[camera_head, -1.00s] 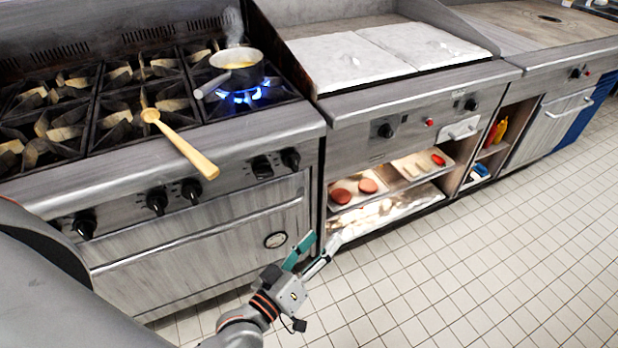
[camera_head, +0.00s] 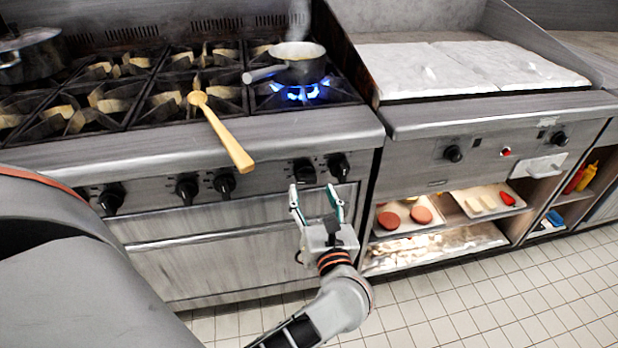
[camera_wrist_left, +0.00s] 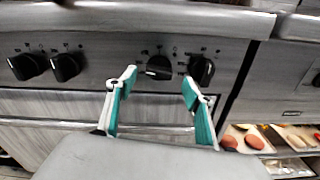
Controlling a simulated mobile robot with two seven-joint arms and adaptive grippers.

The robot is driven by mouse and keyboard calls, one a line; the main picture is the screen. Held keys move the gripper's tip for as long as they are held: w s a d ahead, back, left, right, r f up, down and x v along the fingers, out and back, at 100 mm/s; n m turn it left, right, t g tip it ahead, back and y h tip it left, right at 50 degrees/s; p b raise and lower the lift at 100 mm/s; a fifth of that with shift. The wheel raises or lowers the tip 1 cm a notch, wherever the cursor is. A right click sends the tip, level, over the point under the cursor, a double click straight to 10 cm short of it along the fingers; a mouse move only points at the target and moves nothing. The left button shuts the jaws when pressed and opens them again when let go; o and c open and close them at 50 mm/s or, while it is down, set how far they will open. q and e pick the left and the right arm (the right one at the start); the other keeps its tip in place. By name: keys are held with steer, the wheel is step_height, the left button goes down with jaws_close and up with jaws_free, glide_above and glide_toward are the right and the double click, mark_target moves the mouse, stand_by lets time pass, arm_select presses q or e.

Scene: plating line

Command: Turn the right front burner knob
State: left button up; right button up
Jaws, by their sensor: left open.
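The range front carries a row of black knobs. Its two rightmost knobs sit close together: the left one of this pair (camera_head: 303,172) and the end one (camera_head: 339,166). Both show in the wrist view, the left one (camera_wrist_left: 159,66) between the fingertips in the picture and the end one (camera_wrist_left: 201,68) just above the right fingertip. I cannot tell which of the two serves the right front burner. My left gripper (camera_head: 313,192) is open and empty, just below and in front of the pair, its fingers (camera_wrist_left: 159,80) pointing at the panel, apparently apart from the knobs. My right gripper is out of view.
A steaming saucepan (camera_head: 298,66) stands over a lit blue flame (camera_head: 302,92) at the cooktop's right end. A wooden spoon (camera_head: 222,132) overhangs the front edge above the knobs. An oven handle (camera_head: 225,232) runs below. A griddle unit (camera_head: 420,170) adjoins on the right.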

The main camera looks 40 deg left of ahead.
mark_target(308, 180)
arm_select(q)
steer(key=x, duration=0.6)
steer(key=shift+w+a, duration=0.2)
steer(key=shift+a, duration=0.1)
steer(key=c, duration=1.1)
